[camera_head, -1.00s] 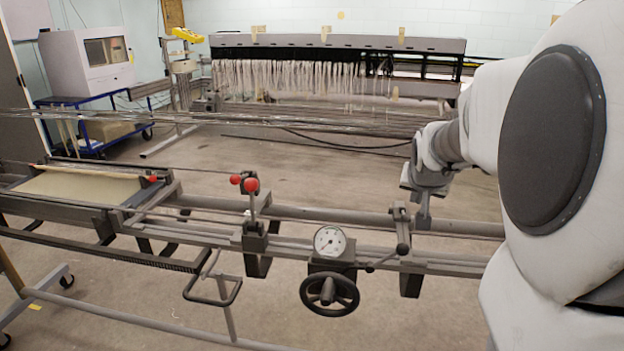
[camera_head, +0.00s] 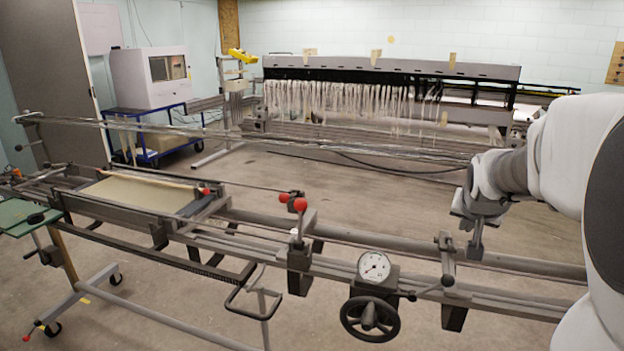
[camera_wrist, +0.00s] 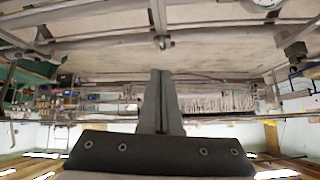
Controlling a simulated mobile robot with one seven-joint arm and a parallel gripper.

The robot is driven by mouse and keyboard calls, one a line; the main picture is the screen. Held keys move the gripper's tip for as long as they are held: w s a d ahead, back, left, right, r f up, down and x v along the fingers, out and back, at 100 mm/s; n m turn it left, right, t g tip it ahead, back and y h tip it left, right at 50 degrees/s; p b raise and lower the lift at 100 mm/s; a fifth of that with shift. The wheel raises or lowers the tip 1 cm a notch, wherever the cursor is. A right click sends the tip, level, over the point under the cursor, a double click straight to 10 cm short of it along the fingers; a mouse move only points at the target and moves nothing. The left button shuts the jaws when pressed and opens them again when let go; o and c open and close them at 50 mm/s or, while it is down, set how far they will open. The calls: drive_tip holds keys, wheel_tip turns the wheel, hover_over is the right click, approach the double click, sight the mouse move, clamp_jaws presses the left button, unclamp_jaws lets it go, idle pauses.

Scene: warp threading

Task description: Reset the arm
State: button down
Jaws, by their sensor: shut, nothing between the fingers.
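My arm (camera_head: 560,155) reaches in from the right edge in the head view, white with a dark round joint cover. My gripper (camera_head: 476,252) points down at its end, over the long grey rail, close to the right of a small lever clamp (camera_head: 446,255). In the wrist view my gripper (camera_wrist: 160,75) shows its two dark fingers pressed together with nothing between them. That view looks upside down, with the floor at the top. In the head view the tips are small, and I cannot tell whether they touch the rail.
A long machine frame (camera_head: 215,240) crosses the foreground, with a dial gauge (camera_head: 374,267), a black handwheel (camera_head: 369,317) and red-knobbed levers (camera_head: 300,205). A loom with hanging white threads (camera_head: 350,98) stands behind. A blue cart (camera_head: 150,125) is at back left.

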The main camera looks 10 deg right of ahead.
drive_tip(key=s+a+f+n+g+y, duration=0.15)
drive_tip(key=s+a+n, duration=0.25)
drive_tip(key=s+a, duration=0.75)
drive_tip(key=s+a+n+y, duration=0.35)
drive_tip(key=s+a, duration=0.55)
drive_tip(key=a, duration=0.6)
wheel_tip(320, 180, up, 12)
drive_tip(key=p, duration=1.2)
drive_tip(key=shift+w+d+r, duration=0.15)
drive_tip(key=shift+d+r, duration=0.05)
drive_tip(key=shift+d, duration=0.1)
drive_tip(key=shift+n, duration=0.25)
